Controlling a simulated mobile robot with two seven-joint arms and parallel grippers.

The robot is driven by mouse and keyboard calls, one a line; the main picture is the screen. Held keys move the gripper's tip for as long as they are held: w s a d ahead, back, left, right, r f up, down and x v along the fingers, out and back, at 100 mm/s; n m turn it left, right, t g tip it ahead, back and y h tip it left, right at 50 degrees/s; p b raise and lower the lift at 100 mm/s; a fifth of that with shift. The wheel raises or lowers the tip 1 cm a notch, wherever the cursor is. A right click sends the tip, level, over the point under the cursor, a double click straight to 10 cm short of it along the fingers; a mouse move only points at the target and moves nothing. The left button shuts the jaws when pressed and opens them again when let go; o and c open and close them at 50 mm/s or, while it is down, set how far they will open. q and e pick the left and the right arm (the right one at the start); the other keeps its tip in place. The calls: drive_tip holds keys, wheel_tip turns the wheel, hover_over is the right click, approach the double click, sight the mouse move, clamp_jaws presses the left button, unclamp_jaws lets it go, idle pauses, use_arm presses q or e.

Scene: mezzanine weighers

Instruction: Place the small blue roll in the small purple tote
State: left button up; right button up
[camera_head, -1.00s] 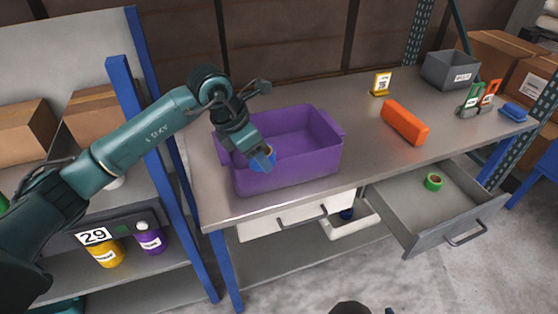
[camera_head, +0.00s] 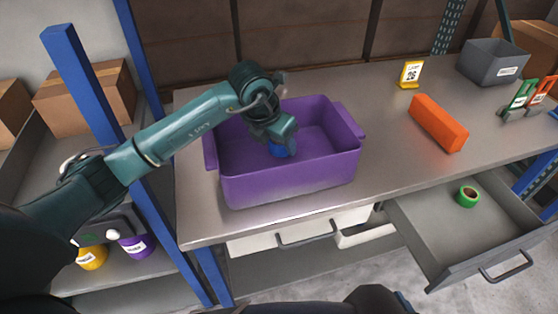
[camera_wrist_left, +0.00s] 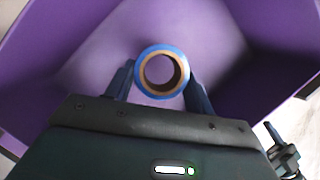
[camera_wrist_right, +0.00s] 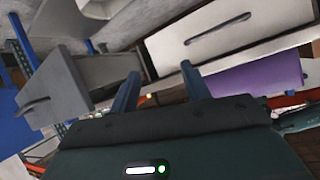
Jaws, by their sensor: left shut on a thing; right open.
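The small purple tote (camera_head: 290,184) stands on the workbench, open at the top. My left gripper (camera_head: 284,146) reaches down inside the tote's walls. It is shut on the small blue roll (camera_head: 279,151), which is partly hidden behind the fingers. In the left wrist view the blue roll (camera_wrist_left: 162,72) sits between the two fingertips, its brown core facing the camera, with the purple tote (camera_wrist_left: 90,60) around it. I cannot tell whether the roll touches the tote floor. My right gripper (camera_wrist_right: 165,85) is open and empty, below the bench front in the right wrist view.
An orange block (camera_head: 438,123), a yellow sign (camera_head: 411,74) and a grey bin (camera_head: 492,62) stand on the workbench (camera_head: 385,148) to the right. An open grey drawer (camera_head: 440,232) holds a green roll (camera_head: 467,196). A blue post (camera_head: 165,190) stands at the left.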

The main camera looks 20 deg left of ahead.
sight(278, 154)
use_arm(q)
drive_tip(key=shift+f, duration=0.6)
wheel_tip(278, 154, down, 3)
drive_tip(key=shift+f+b, duration=0.15)
drive_tip(key=shift+b, duration=1.1)
drive_tip(key=o, duration=1)
use_arm(e)
drive_tip(key=shift+s+d+r+t, duration=0.3)
drive_tip(key=shift+d+r+t, duration=0.35)
drive_tip(key=shift+d+t, duration=0.1)
